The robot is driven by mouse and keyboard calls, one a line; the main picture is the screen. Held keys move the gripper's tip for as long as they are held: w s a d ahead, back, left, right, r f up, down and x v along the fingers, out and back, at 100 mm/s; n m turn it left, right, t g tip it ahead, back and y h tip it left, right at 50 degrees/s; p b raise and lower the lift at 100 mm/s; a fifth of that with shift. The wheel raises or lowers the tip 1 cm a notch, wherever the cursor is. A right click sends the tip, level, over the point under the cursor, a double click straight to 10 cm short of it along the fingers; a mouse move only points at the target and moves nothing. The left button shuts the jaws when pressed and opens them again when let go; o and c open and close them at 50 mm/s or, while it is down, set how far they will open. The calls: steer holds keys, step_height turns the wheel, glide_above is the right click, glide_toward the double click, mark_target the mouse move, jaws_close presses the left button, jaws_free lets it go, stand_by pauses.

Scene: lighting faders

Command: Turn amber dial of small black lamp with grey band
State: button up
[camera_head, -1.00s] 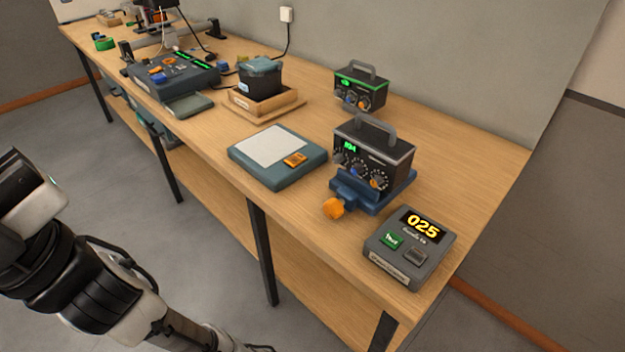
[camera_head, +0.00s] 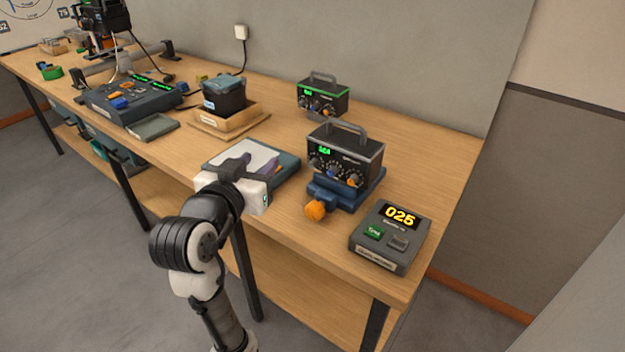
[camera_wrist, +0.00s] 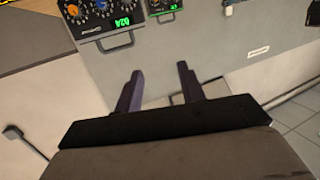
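The small black lamp box with a grey band (camera_head: 346,147) and a carry handle stands on a blue stand at the bench's right front. Its face has a green display, which looks like 024 in the wrist view, and several dials. Its amber dial (camera_head: 354,181) is low at the right of the face. In the wrist view the box (camera_wrist: 100,22) is cut off at the top left, with the amber dial (camera_wrist: 74,10) near the edge. My gripper (camera_head: 252,163) is open and empty, left of the box above the flat pad; its fingers (camera_wrist: 159,82) touch nothing.
A similar black box with a green band (camera_head: 322,99) stands behind. An orange knob (camera_head: 315,211) juts from the blue stand (camera_head: 343,200). A grey console reading 025 (camera_head: 390,237) stands at right front. The teal pad (camera_head: 285,176) lies under my gripper.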

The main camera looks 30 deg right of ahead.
mark_target(351, 180)
steer(key=s+d+f+m+g, duration=0.4)
steer(key=s+d+f+g, duration=0.2)
steer(key=s+d, duration=0.15)
steer(key=x, duration=0.4)
steer(key=p+x, duration=0.1)
steer(key=x, duration=0.4)
steer(key=p+x, duration=0.1)
steer(key=x, duration=0.3)
steer(key=shift+w+d+r, duration=0.25)
steer(key=shift+w+d, duration=0.05)
steer(key=shift+w, duration=0.15)
jaws_close()
